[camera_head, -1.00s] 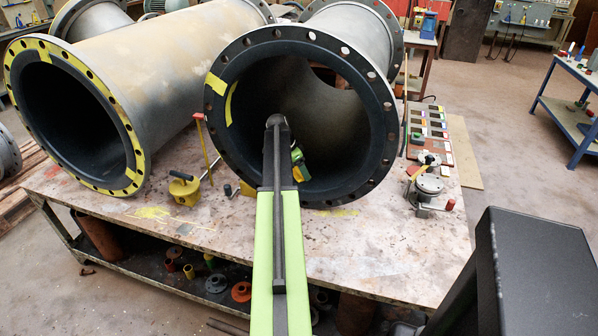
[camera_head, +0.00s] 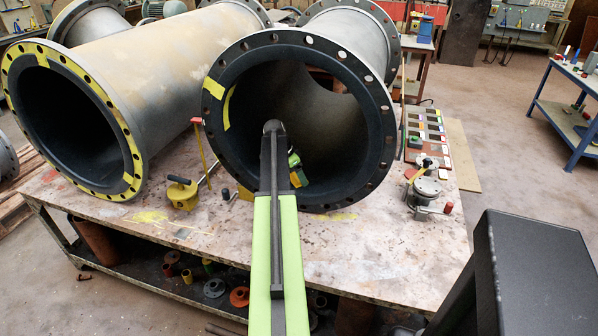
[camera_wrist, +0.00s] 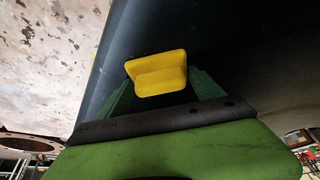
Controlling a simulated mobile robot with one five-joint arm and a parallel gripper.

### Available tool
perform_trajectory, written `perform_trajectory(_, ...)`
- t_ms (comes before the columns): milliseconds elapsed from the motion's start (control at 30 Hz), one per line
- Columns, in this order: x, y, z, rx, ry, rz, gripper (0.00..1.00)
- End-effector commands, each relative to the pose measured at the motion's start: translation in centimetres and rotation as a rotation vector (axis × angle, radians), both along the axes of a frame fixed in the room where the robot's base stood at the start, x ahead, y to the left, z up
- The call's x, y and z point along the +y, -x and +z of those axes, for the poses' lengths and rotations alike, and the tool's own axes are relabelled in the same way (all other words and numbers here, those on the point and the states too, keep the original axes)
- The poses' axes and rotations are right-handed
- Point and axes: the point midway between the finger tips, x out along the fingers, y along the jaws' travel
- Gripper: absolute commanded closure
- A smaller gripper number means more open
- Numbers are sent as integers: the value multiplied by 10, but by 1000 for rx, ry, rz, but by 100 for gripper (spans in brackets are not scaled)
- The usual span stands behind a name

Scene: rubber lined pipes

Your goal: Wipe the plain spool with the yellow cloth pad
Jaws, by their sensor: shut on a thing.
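The plain spool is the right-hand large grey pipe (camera_head: 345,110), with a dark lining and a dark bolted flange bearing small yellow patches. It lies on the bench with its open mouth facing me. My arm reaches to that mouth. My gripper (camera_head: 295,168) is at the lower part of the opening, partly hidden by my arm. It is shut on the yellow cloth pad (camera_wrist: 157,74), which sits between green fingers in the wrist view. A little yellow of the pad (camera_head: 299,179) shows in the head view. Dark lining lies behind the pad; I cannot tell whether they touch.
A second spool (camera_head: 165,80) with a yellow-ringed flange lies to the left. The bench front is mostly clear.

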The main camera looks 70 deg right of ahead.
Motion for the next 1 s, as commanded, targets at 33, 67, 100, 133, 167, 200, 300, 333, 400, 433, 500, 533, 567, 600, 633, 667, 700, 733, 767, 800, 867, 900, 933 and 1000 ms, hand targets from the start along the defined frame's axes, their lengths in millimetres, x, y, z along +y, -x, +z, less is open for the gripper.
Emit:
perform_trajectory(33,4,0,-1,-2,-5,-1,56)
perform_trajectory(67,5,0,-1,-2,-5,-1,56)
perform_trajectory(100,4,0,-1,-2,-5,-1,56)
perform_trajectory(133,4,-1,-1,-2,-6,-1,56)
perform_trajectory(167,5,-1,-1,-2,-6,-1,56)
perform_trajectory(200,6,0,-1,-2,-6,-1,56)
perform_trajectory(300,14,0,-1,-2,-7,-1,56)
perform_trajectory(333,17,1,-1,-2,-7,-1,56)
perform_trajectory(400,24,1,0,-2,-7,0,56)
perform_trajectory(433,28,2,0,-2,-7,0,56)
perform_trajectory(500,35,2,0,-2,-7,-1,56)
perform_trajectory(533,38,3,0,-2,-7,-1,56)
perform_trajectory(567,40,3,0,-2,-7,-1,56)
perform_trajectory(600,42,3,0,-2,-7,-1,56)
perform_trajectory(633,42,3,0,-2,-7,-1,56)
perform_trajectory(667,43,3,1,-3,-7,-2,56)
perform_trajectory(700,42,3,0,-2,-6,-2,56)
perform_trajectory(733,42,3,0,-2,-6,-2,56)
perform_trajectory(767,42,3,1,-2,-6,-2,56)
perform_trajectory(800,41,3,1,-2,-6,-2,56)
perform_trajectory(867,41,3,1,-2,-5,-1,56)
perform_trajectory(900,41,3,2,-2,-5,-1,56)
perform_trajectory(933,41,3,3,-2,-5,-1,56)
perform_trajectory(1000,41,3,9,-1,-4,-1,56)
